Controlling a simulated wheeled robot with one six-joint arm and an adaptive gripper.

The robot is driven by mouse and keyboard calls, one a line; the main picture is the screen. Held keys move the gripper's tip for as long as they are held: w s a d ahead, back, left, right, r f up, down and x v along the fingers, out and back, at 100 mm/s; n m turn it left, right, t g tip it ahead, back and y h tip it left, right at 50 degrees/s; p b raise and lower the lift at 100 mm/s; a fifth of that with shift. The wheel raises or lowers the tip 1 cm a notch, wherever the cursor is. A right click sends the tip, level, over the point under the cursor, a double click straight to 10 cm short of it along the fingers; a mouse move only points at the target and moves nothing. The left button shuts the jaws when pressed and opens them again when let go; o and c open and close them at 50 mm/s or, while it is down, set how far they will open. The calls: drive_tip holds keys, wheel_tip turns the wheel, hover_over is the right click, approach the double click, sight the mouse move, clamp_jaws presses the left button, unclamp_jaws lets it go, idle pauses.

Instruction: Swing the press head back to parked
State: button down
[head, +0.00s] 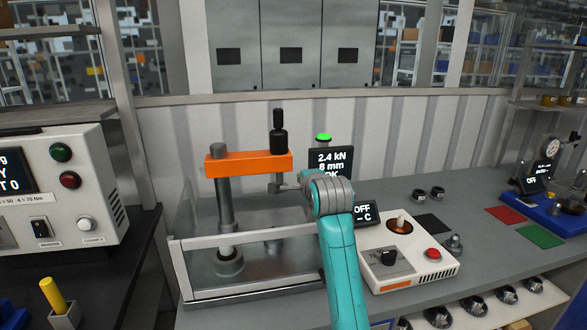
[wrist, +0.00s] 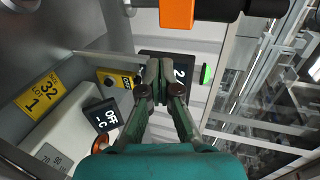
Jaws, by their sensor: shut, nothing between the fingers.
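The press head is an orange arm (head: 248,164) on a grey upright column (head: 225,205), swung out to the right, with a black cylinder (head: 278,138) on its right end. A short grey ram hangs below that end. The orange arm (wrist: 177,14) and black cylinder (wrist: 235,8) show at the top edge, beyond the fingertips.
A display (head: 331,162) reads 2.4 kN, 8 mm, under a lit green lamp (head: 323,138). A clear guard with a pale rail (head: 250,237) fronts the press. A white heater box (head: 407,255) and an OFF display (head: 366,213) stand right. Bench beyond is partly clear.

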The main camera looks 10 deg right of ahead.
sight(292, 168)
drive_tip(key=x, duration=0.8)
drive_tip(key=r+x, duration=0.1)
drive_tip(key=x, duration=0.3)
drive_tip(key=shift+w, duration=0.25)
